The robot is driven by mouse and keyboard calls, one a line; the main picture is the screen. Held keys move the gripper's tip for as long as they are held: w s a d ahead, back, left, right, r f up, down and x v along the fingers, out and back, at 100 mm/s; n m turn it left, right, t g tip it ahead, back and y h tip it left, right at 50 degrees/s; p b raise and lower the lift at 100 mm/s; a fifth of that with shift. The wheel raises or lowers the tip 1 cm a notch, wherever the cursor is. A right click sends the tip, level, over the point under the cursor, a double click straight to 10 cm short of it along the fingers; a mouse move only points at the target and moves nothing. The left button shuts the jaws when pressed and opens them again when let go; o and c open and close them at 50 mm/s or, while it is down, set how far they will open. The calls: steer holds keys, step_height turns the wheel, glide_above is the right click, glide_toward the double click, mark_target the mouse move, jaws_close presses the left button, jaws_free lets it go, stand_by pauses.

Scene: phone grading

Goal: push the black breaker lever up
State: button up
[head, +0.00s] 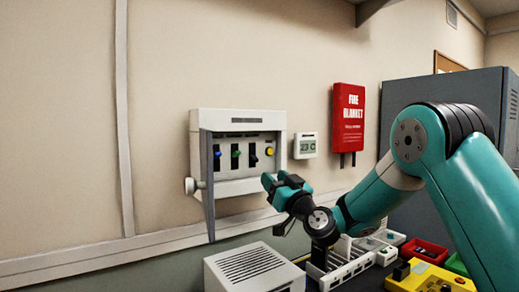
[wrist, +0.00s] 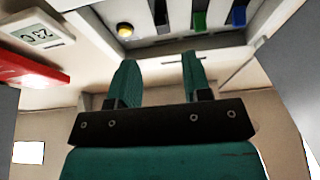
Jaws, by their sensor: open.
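The black lever (head: 253,158) is in the open white breaker box (head: 237,118) on the wall, between a green lever (head: 235,152) and a round yellow knob (head: 269,152). A blue lever (head: 217,153) is at the left. The black lever looks low in its slot, but it is small in the head view. In the wrist view the black lever (wrist: 162,14) shows at the top edge, partly cut off, beyond the fingers. My gripper (head: 280,182) is open and empty, below and right of the levers, apart from the box; its two fingers (wrist: 158,68) point toward it.
The box's grey door (head: 208,190) stands open at its left side. A thermostat (head: 305,146) and a red fire blanket case (head: 348,120) hang to the right. Below are a white vented box (head: 250,265), a white rack (head: 345,268) and a yellow box (head: 430,277).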

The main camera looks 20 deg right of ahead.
mark_target(257, 161)
steer(key=p+x, duration=0.5)
steer(key=x, duration=0.2)
steer(key=shift+a+r, duration=0.1)
steer(key=shift+r, duration=0.15)
steer(key=shift+w+a+p, duration=0.15)
steer(key=shift+w+p, duration=0.35)
steer(key=shift+w, duration=0.2)
steer(key=shift+c, duration=0.4)
jaws_close()
